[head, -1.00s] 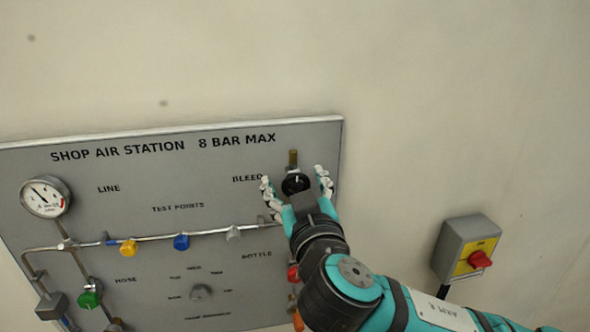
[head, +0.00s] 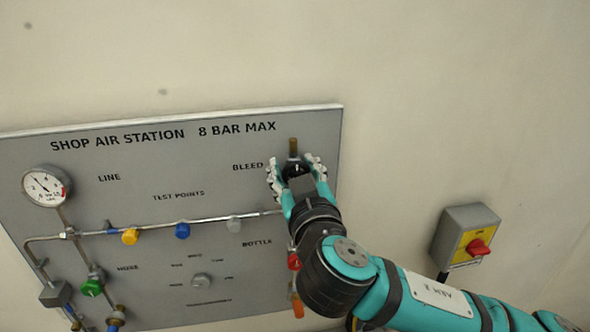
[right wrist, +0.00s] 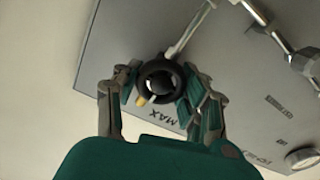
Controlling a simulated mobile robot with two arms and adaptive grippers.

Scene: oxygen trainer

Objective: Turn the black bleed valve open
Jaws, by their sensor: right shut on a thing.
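The black bleed valve (head: 293,168) is a round black knob beside the BLEED label, near the panel's upper right, with a brass stem above it. My right gripper (head: 297,167) has a finger on each side of the knob and is shut on it; the fingers hide part of it in the head view. In the right wrist view the black knob (right wrist: 160,80) sits between the two fingers of my gripper (right wrist: 158,90), with a small brass piece beside it. My left gripper is not in view.
The grey panel (head: 90,255) carries a line gauge (head: 46,186), a pipe with yellow (head: 130,237) and blue (head: 182,231) caps, and a green knob (head: 92,287). Red (head: 294,261) and orange handles sit close below my right wrist. A switch box (head: 465,238) stands on the wall at right.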

